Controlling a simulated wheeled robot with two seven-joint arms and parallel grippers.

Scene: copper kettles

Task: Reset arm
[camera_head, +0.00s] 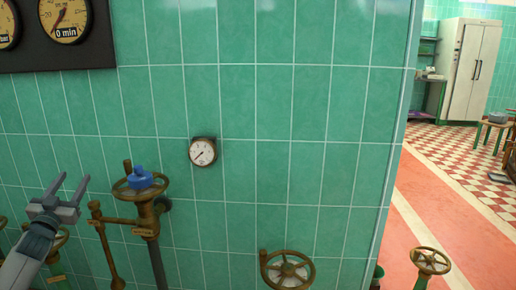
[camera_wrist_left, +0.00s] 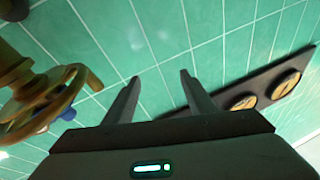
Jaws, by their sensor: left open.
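My left gripper (camera_head: 69,187) is at the lower left of the head view, with its two fingers apart and nothing between them. It also shows in the left wrist view (camera_wrist_left: 160,78), open and empty, with green tiles beyond the fingertips. In the head view it is left of a brass valve wheel (camera_head: 122,190) with a blue hub, apart from it. That wheel (camera_wrist_left: 20,128) is at the left of the left wrist view. My right gripper is not in either view.
A green tiled wall (camera_head: 285,100) fills most of the head view. It carries a small round gauge (camera_head: 202,152) and a dark gauge panel (camera_head: 95,55). Brass handwheels (camera_head: 287,270) (camera_head: 431,261) stand low. Open floor (camera_head: 425,230) and a white cabinet (camera_head: 468,70) are at right.

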